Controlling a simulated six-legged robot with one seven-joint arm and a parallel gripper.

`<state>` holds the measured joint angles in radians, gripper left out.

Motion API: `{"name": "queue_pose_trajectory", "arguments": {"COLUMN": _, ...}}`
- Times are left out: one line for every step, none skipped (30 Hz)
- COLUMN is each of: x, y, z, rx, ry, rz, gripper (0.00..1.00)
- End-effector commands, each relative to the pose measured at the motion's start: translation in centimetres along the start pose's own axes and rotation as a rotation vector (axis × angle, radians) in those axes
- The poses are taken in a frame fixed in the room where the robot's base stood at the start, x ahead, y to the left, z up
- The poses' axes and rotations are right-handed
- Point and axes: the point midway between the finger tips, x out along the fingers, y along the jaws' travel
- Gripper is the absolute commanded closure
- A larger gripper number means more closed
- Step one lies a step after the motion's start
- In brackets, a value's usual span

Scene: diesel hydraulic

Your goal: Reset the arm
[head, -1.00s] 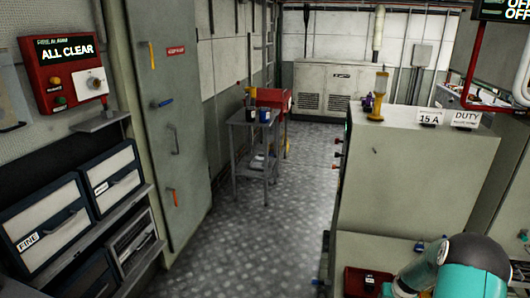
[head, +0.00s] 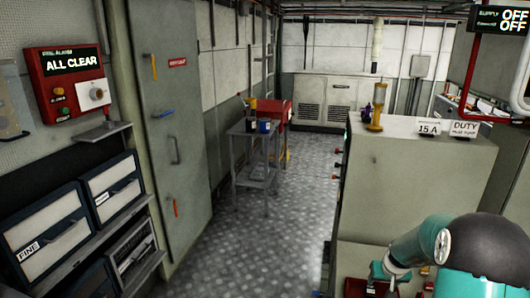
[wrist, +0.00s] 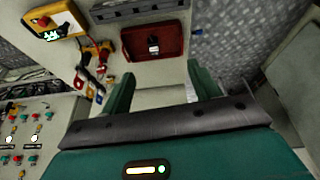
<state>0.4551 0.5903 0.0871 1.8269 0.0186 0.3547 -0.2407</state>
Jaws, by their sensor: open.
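My arm (head: 425,243) shows at the lower right of the head view, folded low in front of the grey cabinet. In the wrist view my gripper (wrist: 162,84) has its two green fingers spread apart, with nothing held between them. The red box (head: 356,288) is partly cut off at the bottom of the head view. The fingertips are not clear in the head view.
A grey cabinet (head: 415,185) with "15 A" and "DUTY" labels stands behind my arm. Drawers (head: 55,232) and a red alarm panel (head: 70,82) line the left wall. A small trolley (head: 255,160) stands farther back. The chequered floor (head: 265,225) between is clear.

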Motion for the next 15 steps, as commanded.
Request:
{"name": "queue_pose_trajectory", "arguments": {"x": -2.4, "y": -1.0, "z": -0.3, "rx": -0.013, "ry": 0.01, "rz": 0.001, "gripper": 0.39}}
{"name": "queue_pose_trajectory", "arguments": {"x": -3.7, "y": -1.6, "z": -0.4, "rx": -0.019, "ry": 0.013, "rz": 0.001, "gripper": 0.39}}
{"name": "queue_pose_trajectory", "arguments": {"x": -5.3, "y": -2.3, "z": -0.4, "rx": -0.025, "ry": 0.016, "rz": 0.0, "gripper": 0.39}}
{"name": "queue_pose_trajectory", "arguments": {"x": -6.5, "y": -2.8, "z": -0.3, "rx": -0.029, "ry": 0.019, "rz": 0.0, "gripper": 0.39}}
{"name": "queue_pose_trajectory", "arguments": {"x": -7.7, "y": -3.4, "z": -0.2, "rx": -0.035, "ry": 0.02, "rz": 0.0, "gripper": 0.39}}
{"name": "queue_pose_trajectory", "arguments": {"x": -9.3, "y": -4.1, "z": 0.0, "rx": -0.041, "ry": 0.024, "rz": -0.001, "gripper": 0.39}}
{"name": "queue_pose_trajectory", "arguments": {"x": -10.4, "y": -4.6, "z": 0.1, "rx": -0.046, "ry": 0.026, "rz": -0.001, "gripper": 0.39}}
{"name": "queue_pose_trajectory", "arguments": {"x": -11.6, "y": -5.2, "z": 0.3, "rx": -0.051, "ry": 0.028, "rz": -0.002, "gripper": 0.39}}
{"name": "queue_pose_trajectory", "arguments": {"x": -13.0, "y": -5.8, "z": 0.7, "rx": -0.055, "ry": 0.032, "rz": -0.003, "gripper": 0.39}}
{"name": "queue_pose_trajectory", "arguments": {"x": -14.1, "y": -6.3, "z": 0.9, "rx": -0.059, "ry": 0.034, "rz": -0.004, "gripper": 0.39}}
{"name": "queue_pose_trajectory", "arguments": {"x": -15.2, "y": -6.8, "z": 1.2, "rx": -0.064, "ry": 0.037, "rz": -0.005, "gripper": 0.39}}
{"name": "queue_pose_trajectory", "arguments": {"x": -16.6, "y": -7.5, "z": 1.7, "rx": -0.069, "ry": 0.039, "rz": -0.007, "gripper": 0.39}}
{"name": "queue_pose_trajectory", "arguments": {"x": -17.7, "y": -8.0, "z": 2.0, "rx": -0.073, "ry": 0.044, "rz": -0.008, "gripper": 0.39}}
{"name": "queue_pose_trajectory", "arguments": {"x": -18.7, "y": -8.4, "z": 2.5, "rx": -0.077, "ry": 0.045, "rz": -0.009, "gripper": 0.39}}
{"name": "queue_pose_trajectory", "arguments": {"x": -20.1, "y": -9.0, "z": 3.0, "rx": -0.081, "ry": 0.05, "rz": -0.011, "gripper": 0.39}}
